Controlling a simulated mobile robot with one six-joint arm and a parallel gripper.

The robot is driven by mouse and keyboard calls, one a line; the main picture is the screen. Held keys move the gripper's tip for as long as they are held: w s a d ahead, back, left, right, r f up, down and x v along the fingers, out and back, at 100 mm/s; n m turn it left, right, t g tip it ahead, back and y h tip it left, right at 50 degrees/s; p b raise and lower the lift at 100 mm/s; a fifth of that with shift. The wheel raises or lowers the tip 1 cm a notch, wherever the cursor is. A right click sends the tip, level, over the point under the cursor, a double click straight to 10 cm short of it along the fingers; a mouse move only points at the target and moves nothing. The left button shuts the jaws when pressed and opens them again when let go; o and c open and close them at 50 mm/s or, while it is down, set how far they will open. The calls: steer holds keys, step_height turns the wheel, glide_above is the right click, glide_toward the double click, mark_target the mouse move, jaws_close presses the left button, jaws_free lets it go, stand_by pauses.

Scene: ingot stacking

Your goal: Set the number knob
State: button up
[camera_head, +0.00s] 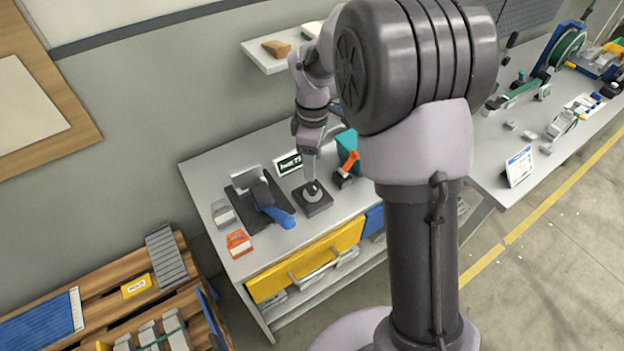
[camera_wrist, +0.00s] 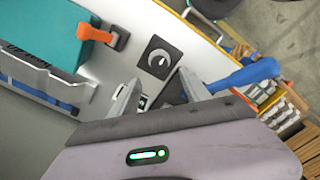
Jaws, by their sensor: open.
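The number knob is a round grey dial (camera_head: 313,193) on a square dark base (camera_head: 318,207), standing on the grey workbench. In the wrist view the dial (camera_wrist: 158,58) shows as a dark disc with a pale pointer, with small marks around it on the black plate. My gripper (camera_head: 310,178) is over the dial in the head view and hides part of it. In the wrist view my gripper (camera_wrist: 160,88) is open, its two fingers spread and nothing between them. The dial lies just beyond the fingertips there. I cannot tell whether they touch it. The setting is too small to read.
A small display (camera_head: 289,163) stands behind the knob, its text blurred. A yellow drawer (camera_head: 305,262) is below the bench edge.

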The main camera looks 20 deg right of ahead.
mark_target(313, 185)
step_height(313, 185, down, 8)
steer(key=shift+w+f+b, duration=0.1)
steer(key=shift+f+b, duration=0.05)
steer(key=shift+b, duration=0.95)
jaws_close()
